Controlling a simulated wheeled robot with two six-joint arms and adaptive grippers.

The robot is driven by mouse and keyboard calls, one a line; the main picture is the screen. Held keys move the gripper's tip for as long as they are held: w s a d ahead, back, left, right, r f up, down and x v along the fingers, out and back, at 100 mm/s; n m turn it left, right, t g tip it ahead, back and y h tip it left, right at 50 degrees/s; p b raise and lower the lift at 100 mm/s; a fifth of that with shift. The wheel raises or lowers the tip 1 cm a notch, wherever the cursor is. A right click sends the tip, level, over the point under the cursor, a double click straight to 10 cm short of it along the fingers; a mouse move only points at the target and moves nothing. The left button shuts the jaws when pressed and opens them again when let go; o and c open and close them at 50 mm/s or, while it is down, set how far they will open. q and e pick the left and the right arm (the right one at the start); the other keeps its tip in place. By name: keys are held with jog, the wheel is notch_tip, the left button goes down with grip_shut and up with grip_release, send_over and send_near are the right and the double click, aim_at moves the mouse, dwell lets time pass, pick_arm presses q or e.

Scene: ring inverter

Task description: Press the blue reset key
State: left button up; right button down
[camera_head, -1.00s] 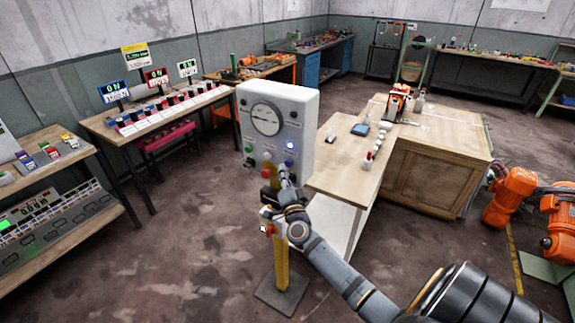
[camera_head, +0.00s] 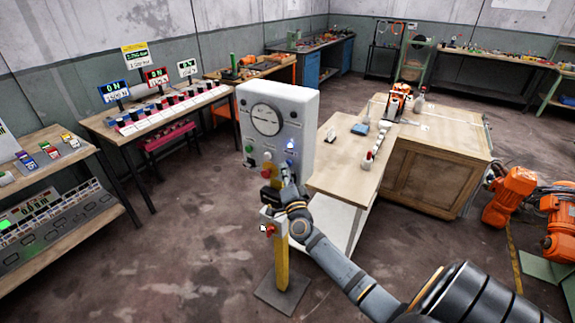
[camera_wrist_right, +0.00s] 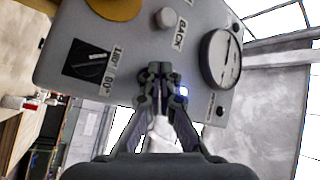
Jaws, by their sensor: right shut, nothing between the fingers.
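The grey control box (camera_head: 305,105) stands on a yellow post, with a round gauge (camera_head: 266,119) on its face. A blue-lit key (camera_head: 290,147) is on the right of the face, and a small bluish spot is below it by my fingers. My right gripper (camera_head: 286,170) is shut and empty at the lower right of the face. In the right wrist view its closed fingertips (camera_wrist_right: 160,70) are in front of the panel. A glowing blue light (camera_wrist_right: 183,91) shows just right of the fingers; I cannot tell whether they touch. My left gripper is not in view.
The panel also has a green button (camera_head: 248,149), a red button (camera_head: 265,175) and a rotary knob (camera_wrist_right: 88,60). A wooden bench (camera_head: 345,170) with small items stands close on the right. A table with lit displays (camera_head: 155,75) is at the left.

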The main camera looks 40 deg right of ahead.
jog(key=shift+w+d, duration=0.1)
jog(key=shift+d, duration=0.15)
jog(key=shift+a+r, duration=0.1)
dwell(0.5)
jog(key=shift+s+a+p, duration=0.4)
jog(key=shift+a, duration=0.35)
jog(key=a, duration=0.1)
jog(key=s+a, duration=0.1)
jog(key=a, duration=0.1)
jog(key=s+a+p, duration=0.1)
jog(key=shift+a, duration=0.3)
jog(key=shift+w+f, duration=0.1)
jog(key=shift+f, duration=0.1)
